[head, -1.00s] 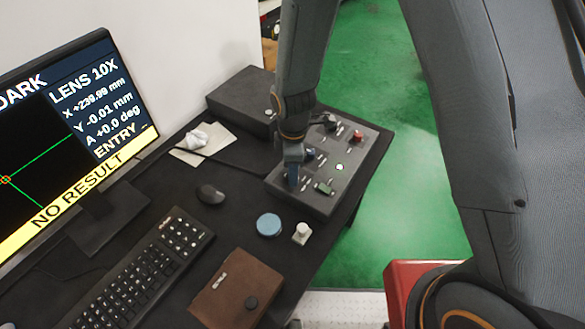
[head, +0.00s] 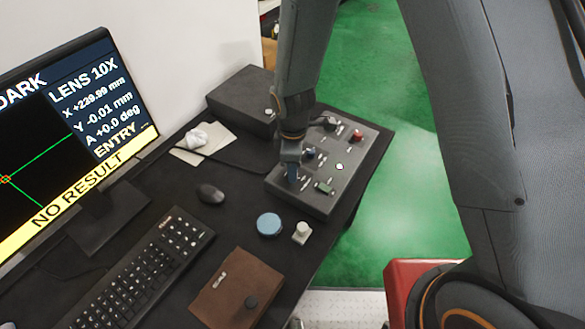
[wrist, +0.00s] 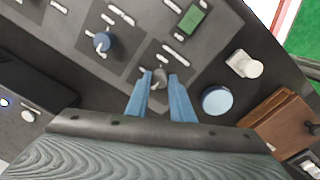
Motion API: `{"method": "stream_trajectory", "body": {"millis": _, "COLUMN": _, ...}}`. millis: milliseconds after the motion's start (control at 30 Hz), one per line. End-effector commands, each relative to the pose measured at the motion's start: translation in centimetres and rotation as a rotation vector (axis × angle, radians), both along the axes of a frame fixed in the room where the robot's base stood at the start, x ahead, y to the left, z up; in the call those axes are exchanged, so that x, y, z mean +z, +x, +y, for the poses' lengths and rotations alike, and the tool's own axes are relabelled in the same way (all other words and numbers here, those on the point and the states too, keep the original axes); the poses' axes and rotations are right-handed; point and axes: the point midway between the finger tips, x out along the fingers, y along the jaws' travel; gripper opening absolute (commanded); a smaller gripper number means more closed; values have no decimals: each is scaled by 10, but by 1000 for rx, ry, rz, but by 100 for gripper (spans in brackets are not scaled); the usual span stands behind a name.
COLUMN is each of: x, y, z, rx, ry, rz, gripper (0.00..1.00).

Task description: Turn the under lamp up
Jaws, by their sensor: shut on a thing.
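The control panel (head: 318,203) is a dark grey sloped box on the right part of the desk, with several knobs. In the wrist view my gripper (wrist: 161,80) has its two blue fingers on either side of a small grey knob (wrist: 160,76), shut on it. In the head view my gripper (head: 292,176) is down at the panel's near left part, and it hides the knob. The panel's labels are too small to read, so I cannot tell which knob is the under lamp. The monitor (head: 75,130) reads "DARK" and "NO RESULT".
A blue knob (wrist: 104,43) and a green switch (wrist: 192,20) are close to my fingers. A blue disc (head: 269,224), a pale knobbed piece (head: 301,232), a mouse (head: 210,193), a keyboard (head: 140,275) and a brown case (head: 236,290) lie on the desk.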

Motion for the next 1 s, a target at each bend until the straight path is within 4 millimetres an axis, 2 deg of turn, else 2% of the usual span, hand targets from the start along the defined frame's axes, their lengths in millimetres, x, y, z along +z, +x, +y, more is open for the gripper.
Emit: {"method": "stream_trajectory", "body": {"millis": 1000, "x": 1, "y": 3, "z": 1, "rx": -931, "ry": 3, "rz": -3, "gripper": 0}}
